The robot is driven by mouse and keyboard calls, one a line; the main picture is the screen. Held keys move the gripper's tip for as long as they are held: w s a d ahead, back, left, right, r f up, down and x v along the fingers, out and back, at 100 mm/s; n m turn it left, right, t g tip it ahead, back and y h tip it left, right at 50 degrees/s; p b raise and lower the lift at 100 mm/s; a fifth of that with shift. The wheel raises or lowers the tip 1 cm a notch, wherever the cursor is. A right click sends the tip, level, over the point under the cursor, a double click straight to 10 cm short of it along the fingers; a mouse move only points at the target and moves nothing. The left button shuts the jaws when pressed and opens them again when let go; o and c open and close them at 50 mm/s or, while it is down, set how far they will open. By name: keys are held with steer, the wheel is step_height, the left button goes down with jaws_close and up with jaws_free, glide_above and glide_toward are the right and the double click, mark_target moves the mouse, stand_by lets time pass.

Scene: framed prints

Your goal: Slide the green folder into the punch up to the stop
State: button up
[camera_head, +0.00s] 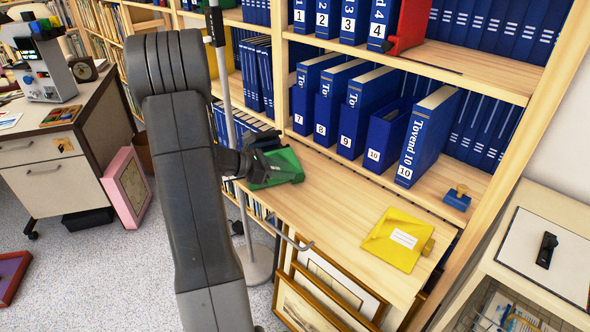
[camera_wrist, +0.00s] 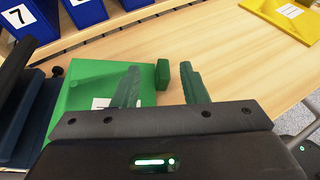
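The green folder (camera_head: 284,164) lies on the wooden shelf board, partly hidden behind my gripper (camera_head: 264,160). In the wrist view the folder (camera_wrist: 88,78) is flat at the left, with a white label partly covered by a finger. Its small green block-like tab (camera_wrist: 163,75) stands between the two fingers of my gripper (camera_wrist: 160,84). The fingers are apart, with gaps on both sides of the tab. A dark blue body with a black bar (camera_wrist: 32,115), possibly the punch, is at the folder's left edge; how far the folder enters it cannot be seen.
A yellow folder (camera_head: 398,240) lies to the right on the board (camera_head: 335,205), with free wood between. Blue numbered binders (camera_head: 425,140) stand behind, and a small blue stamp-like object (camera_head: 457,196) at right. Framed prints (camera_head: 325,290) lean below the board's front edge.

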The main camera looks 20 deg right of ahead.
mark_target(298, 174)
steer(key=v, duration=0.8)
steer(key=shift+a+r+p, duration=0.1)
steer(key=shift+a+p, duration=0.15)
steer(key=shift+p, duration=0.1)
steer(key=shift+d, duration=0.1)
steer(key=b+x, duration=0.1)
steer(key=x, duration=1.2)
steer(key=shift+d, duration=0.25)
